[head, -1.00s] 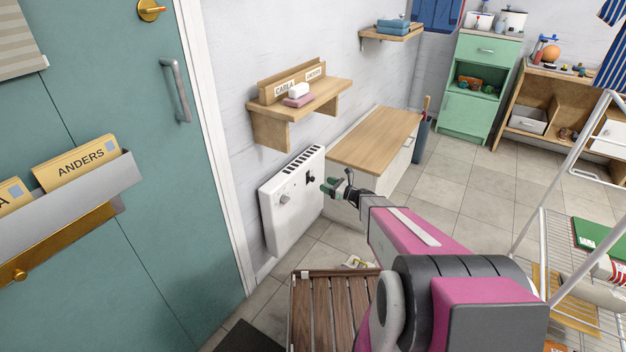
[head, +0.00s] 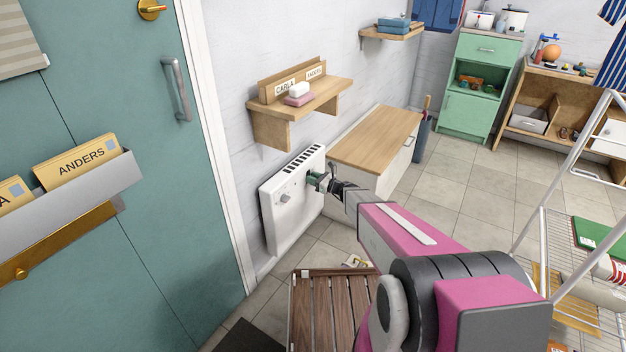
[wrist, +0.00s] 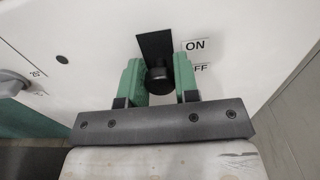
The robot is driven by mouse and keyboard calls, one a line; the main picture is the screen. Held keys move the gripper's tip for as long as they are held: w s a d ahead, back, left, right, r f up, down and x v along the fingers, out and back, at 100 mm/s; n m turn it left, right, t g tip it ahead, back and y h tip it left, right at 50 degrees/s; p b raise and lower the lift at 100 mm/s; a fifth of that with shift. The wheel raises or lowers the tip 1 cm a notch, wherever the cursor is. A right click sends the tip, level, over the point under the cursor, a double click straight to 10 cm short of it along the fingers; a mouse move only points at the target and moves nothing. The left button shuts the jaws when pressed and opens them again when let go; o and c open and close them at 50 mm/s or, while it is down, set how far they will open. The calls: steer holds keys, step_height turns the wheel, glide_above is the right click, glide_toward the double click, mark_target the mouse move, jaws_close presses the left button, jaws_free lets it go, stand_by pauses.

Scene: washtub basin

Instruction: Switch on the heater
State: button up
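The heater (head: 290,212) is a white wall panel with slots along its top, below the shelf in the head view. Its black switch (wrist: 156,48) shows in the wrist view, with a round black knob near its lower end. ON and OFF labels are to its right; OFF is partly covered by a finger. My gripper (wrist: 158,66) has its green fingers apart, one on each side of the knob, with narrow gaps visible. In the head view my gripper (head: 318,181) is at the heater's right part and hides the switch.
A grey dial (head: 285,198) is on the heater, left of my gripper. A wooden shelf (head: 318,100) juts out above. A wood-topped cabinet (head: 378,140) stands right of the heater. A slatted wooden seat (head: 325,312) is below. Tiled floor is open further right.

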jaws_close()
steer(key=shift+r, duration=1)
steer(key=o, duration=0.7)
jaws_free()
steer(key=shift+o, duration=0.2)
steer(key=shift+s, duration=0.1)
steer(key=v, duration=1)
steer(key=shift+d, duration=0.35)
steer(key=shift+s, duration=0.15)
